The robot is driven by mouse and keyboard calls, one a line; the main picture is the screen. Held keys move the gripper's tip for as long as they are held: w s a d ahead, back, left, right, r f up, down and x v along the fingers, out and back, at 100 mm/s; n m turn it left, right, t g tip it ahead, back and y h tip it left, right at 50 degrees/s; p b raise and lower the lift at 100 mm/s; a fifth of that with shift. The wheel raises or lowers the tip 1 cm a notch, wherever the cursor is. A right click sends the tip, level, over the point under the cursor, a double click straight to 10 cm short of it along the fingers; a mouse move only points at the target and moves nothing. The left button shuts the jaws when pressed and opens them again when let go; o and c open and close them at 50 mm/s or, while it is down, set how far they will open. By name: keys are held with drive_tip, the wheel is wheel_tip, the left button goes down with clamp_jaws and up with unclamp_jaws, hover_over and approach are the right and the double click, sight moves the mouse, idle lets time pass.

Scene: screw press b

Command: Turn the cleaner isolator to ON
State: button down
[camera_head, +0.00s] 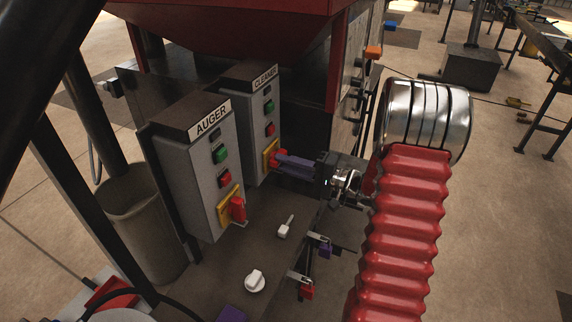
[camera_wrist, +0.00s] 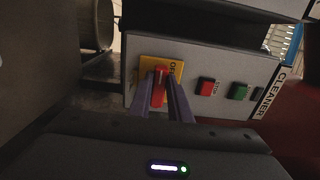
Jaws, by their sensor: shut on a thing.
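The CLEANER box (camera_head: 260,138) is a grey panel with a green button, a red button and, at its bottom, a yellow plate with a red isolator handle (camera_head: 275,158). In the wrist view the red handle (camera_wrist: 159,87) lies between the two purple fingers of my gripper (camera_wrist: 162,98), over the yellow plate (camera_wrist: 146,66). My gripper (camera_head: 286,162) reaches in from the right in the head view and is shut on the handle.
The AUGER box (camera_head: 201,165) stands left of the CLEANER box, with its own red handle (camera_head: 238,209) on a yellow plate. White parts (camera_head: 255,281), a purple padlock (camera_head: 325,249) and a red padlock (camera_head: 307,291) are below. A red hopper (camera_head: 220,30) is above.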

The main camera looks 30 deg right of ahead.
drive_tip(key=shift+f+m, duration=0.1)
drive_tip(key=shift+m, duration=0.3)
drive_tip(key=m, duration=1.1)
drive_tip(key=d+r+m, duration=0.1)
drive_tip(key=m, duration=0.5)
drive_tip(key=shift+w+d+r, duration=0.1)
drive_tip(key=shift+w, duration=0.3)
drive_tip(key=shift+m, duration=0.3)
drive_tip(key=c, duration=1.6)
unclamp_jaws()
drive_tip(key=shift+r, duration=0.2)
drive_tip(key=shift+c, duration=0.2)
drive_tip(key=shift+d, duration=0.1)
